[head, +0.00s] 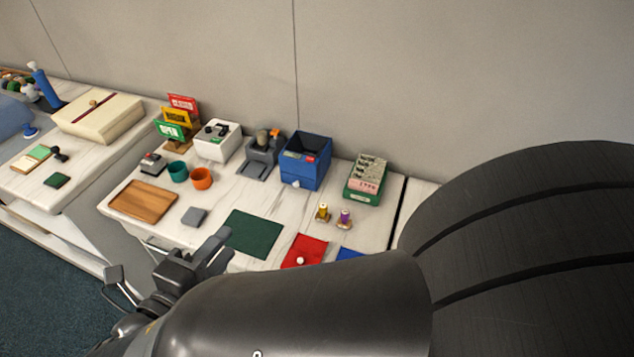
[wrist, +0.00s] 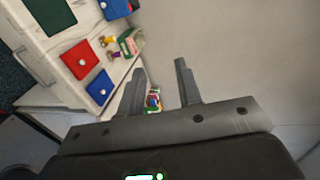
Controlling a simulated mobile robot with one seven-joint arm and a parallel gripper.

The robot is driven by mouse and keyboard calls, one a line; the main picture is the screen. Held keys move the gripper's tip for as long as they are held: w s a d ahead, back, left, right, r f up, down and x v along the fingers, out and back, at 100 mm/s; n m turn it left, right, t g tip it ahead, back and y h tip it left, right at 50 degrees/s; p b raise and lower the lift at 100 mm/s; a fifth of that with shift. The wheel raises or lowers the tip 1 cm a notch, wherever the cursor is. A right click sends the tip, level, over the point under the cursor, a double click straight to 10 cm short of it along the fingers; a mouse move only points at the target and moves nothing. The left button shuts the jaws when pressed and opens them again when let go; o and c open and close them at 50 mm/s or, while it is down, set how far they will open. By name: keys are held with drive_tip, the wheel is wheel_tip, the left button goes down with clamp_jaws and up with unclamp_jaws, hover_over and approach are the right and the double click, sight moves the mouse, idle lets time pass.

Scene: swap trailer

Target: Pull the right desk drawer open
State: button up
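The right desk drawer cannot be made out; my arm covers the desk's front right. My gripper (wrist: 160,66) is open and empty in the wrist view, its two fingers apart. The desk top (wrist: 70,42) lies to the left of the fingers there. In the head view my gripper (head: 185,265) appears in front of the desk.
Several colourful items (wrist: 153,101) show beyond the fingers. A wall runs behind the desk.

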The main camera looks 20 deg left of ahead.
wheel_tip(320, 180, down, 42)
drive_tip(key=x, duration=1.1)
drive_tip(key=shift+f, duration=0.15)
drive_tip(key=shift+s, duration=0.1)
clamp_jaws()
